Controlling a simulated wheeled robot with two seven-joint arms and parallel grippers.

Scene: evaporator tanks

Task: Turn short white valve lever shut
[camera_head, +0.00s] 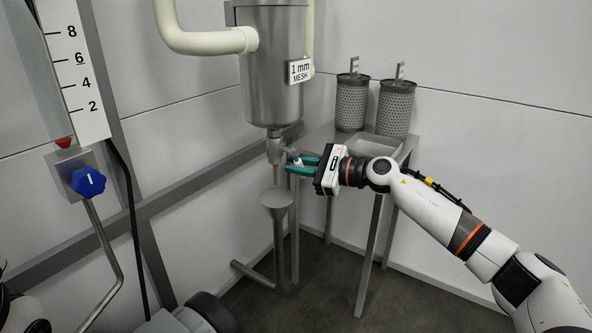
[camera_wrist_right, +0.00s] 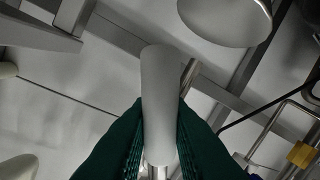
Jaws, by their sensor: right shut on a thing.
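The short white valve lever (camera_wrist_right: 160,95) is a smooth rounded handle, upright in the right wrist view. In the head view only a small white piece of the lever (camera_head: 297,162) shows. My right gripper (camera_head: 291,164) reaches in from the right with green fingers, which are closed on the lever's two sides. The metal valve (camera_head: 274,147) sits under the steel strainer vessel (camera_head: 272,75) labelled "1 mm MESH". The fingers hide part of the lever, and its exact angle is hard to tell in the head view. My left gripper is not visible.
A metal funnel (camera_head: 277,198) on a pipe stands just below the valve. Behind my right gripper is a steel table (camera_head: 326,134) with two mesh baskets (camera_head: 351,104). A blue knob (camera_head: 88,182) and a numbered scale (camera_head: 76,70) are at left. Open floor lies front right.

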